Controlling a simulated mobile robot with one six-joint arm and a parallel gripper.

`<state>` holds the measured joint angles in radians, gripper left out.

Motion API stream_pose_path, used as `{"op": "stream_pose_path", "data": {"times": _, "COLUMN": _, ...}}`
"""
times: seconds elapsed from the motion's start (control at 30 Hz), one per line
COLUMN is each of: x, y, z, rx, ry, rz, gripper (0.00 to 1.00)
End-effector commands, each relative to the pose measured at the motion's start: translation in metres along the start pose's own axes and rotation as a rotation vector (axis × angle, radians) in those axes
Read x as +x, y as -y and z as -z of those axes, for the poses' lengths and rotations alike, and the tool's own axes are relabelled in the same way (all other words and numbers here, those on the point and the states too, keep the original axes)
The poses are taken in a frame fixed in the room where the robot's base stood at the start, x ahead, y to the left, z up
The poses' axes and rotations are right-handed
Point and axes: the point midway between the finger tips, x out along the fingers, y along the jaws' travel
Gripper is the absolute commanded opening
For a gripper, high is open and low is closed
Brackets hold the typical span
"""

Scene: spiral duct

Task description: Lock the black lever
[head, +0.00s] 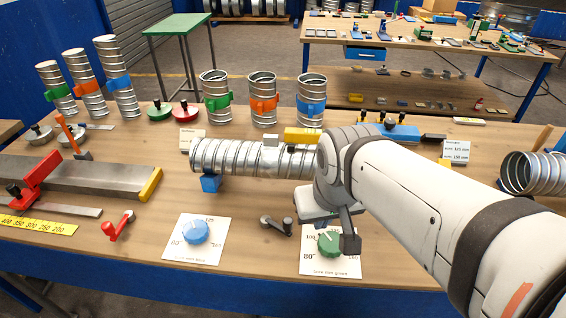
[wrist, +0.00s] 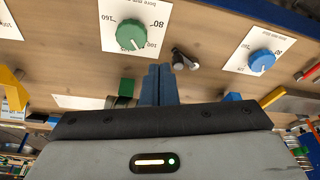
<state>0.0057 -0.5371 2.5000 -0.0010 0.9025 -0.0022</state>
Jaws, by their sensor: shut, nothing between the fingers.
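The black lever (head: 275,226) lies low at the front of the bench, between the blue dial (head: 195,232) and the green dial (head: 328,242). It has a dark arm and a round grey knob end. In the wrist view the lever (wrist: 184,60) shows just right of the fingertips. My gripper (head: 350,243) is shut and empty, pointing down over the green dial's card, to the right of the lever. In the wrist view my gripper (wrist: 159,70) appears close to the lever; I cannot tell whether they touch.
A ribbed spiral duct (head: 245,157) lies behind the lever, with a blue block (head: 210,183) under its left part. A red lever (head: 118,225) stands to the left. Upright ducts with coloured clamps stand behind. Bare bench lies between the lever and the duct.

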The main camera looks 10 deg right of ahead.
Motion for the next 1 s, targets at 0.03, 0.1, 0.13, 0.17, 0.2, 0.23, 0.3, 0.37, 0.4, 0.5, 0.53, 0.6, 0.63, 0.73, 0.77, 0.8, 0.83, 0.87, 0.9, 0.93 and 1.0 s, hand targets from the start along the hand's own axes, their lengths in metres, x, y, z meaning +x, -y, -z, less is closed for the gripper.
{"op": "stream_pose_path", "data": {"times": 0.03, "x": 0.0, "y": 0.0, "z": 0.0, "rx": 0.0, "ry": 0.0, "rz": 0.0, "gripper": 0.0}}
{"op": "stream_pose_path", "data": {"times": 0.1, "x": 0.0, "y": 0.0, "z": 0.001, "rx": 0.009, "ry": 0.005, "rz": 0.001, "gripper": 0.0}}
{"op": "stream_pose_path", "data": {"times": 0.13, "x": 0.0, "y": 0.0, "z": 0.003, "rx": 0.02, "ry": 0.01, "rz": 0.003, "gripper": 0.0}}
{"op": "stream_pose_path", "data": {"times": 0.17, "x": 0.001, "y": 0.0, "z": 0.005, "rx": 0.035, "ry": 0.018, "rz": 0.005, "gripper": 0.0}}
{"op": "stream_pose_path", "data": {"times": 0.2, "x": 0.002, "y": -0.001, "z": 0.009, "rx": 0.064, "ry": 0.035, "rz": 0.01, "gripper": 0.0}}
{"op": "stream_pose_path", "data": {"times": 0.23, "x": 0.002, "y": 0.001, "z": 0.013, "rx": 0.091, "ry": 0.049, "rz": 0.014, "gripper": 0.0}}
{"op": "stream_pose_path", "data": {"times": 0.3, "x": 0.006, "y": 0.003, "z": 0.025, "rx": 0.177, "ry": 0.096, "rz": 0.025, "gripper": 0.0}}
{"op": "stream_pose_path", "data": {"times": 0.37, "x": 0.01, "y": 0.001, "z": 0.038, "rx": 0.278, "ry": 0.146, "rz": 0.035, "gripper": 0.0}}
{"op": "stream_pose_path", "data": {"times": 0.4, "x": 0.014, "y": 0.0, "z": 0.048, "rx": 0.353, "ry": 0.184, "rz": 0.042, "gripper": 0.0}}
{"op": "stream_pose_path", "data": {"times": 0.5, "x": 0.028, "y": -0.006, "z": 0.072, "rx": 0.548, "ry": 0.284, "rz": 0.055, "gripper": 0.0}}
{"op": "stream_pose_path", "data": {"times": 0.53, "x": 0.032, "y": -0.009, "z": 0.08, "rx": 0.605, "ry": 0.313, "rz": 0.058, "gripper": 0.0}}
{"op": "stream_pose_path", "data": {"times": 0.6, "x": 0.043, "y": -0.014, "z": 0.095, "rx": 0.73, "ry": 0.379, "rz": 0.062, "gripper": 0.0}}
{"op": "stream_pose_path", "data": {"times": 0.63, "x": 0.048, "y": -0.016, "z": 0.101, "rx": 0.779, "ry": 0.406, "rz": 0.064, "gripper": 0.0}}
{"op": "stream_pose_path", "data": {"times": 0.73, "x": 0.063, "y": -0.023, "z": 0.117, "rx": 0.921, "ry": 0.484, "rz": 0.064, "gripper": 0.0}}
{"op": "stream_pose_path", "data": {"times": 0.77, "x": 0.067, "y": -0.025, "z": 0.121, "rx": 0.957, "ry": 0.504, "rz": 0.063, "gripper": 0.0}}
{"op": "stream_pose_path", "data": {"times": 0.8, "x": 0.072, "y": -0.027, "z": 0.126, "rx": 0.998, "ry": 0.526, "rz": 0.063, "gripper": 0.0}}
{"op": "stream_pose_path", "data": {"times": 0.83, "x": 0.075, "y": -0.028, "z": 0.129, "rx": 1.023, "ry": 0.541, "rz": 0.062, "gripper": 0.0}}
{"op": "stream_pose_path", "data": {"times": 0.87, "x": 0.078, "y": -0.029, "z": 0.131, "rx": 1.046, "ry": 0.554, "rz": 0.061, "gripper": 0.0}}
{"op": "stream_pose_path", "data": {"times": 0.9, "x": 0.081, "y": -0.031, "z": 0.133, "rx": 1.07, "ry": 0.567, "rz": 0.061, "gripper": 0.0}}
{"op": "stream_pose_path", "data": {"times": 0.93, "x": 0.083, "y": -0.032, "z": 0.135, "rx": 1.085, "ry": 0.575, "rz": 0.061, "gripper": 0.0}}
{"op": "stream_pose_path", "data": {"times": 1.0, "x": 0.085, "y": -0.033, "z": 0.137, "rx": 1.105, "ry": 0.587, "rz": 0.06, "gripper": 0.0}}
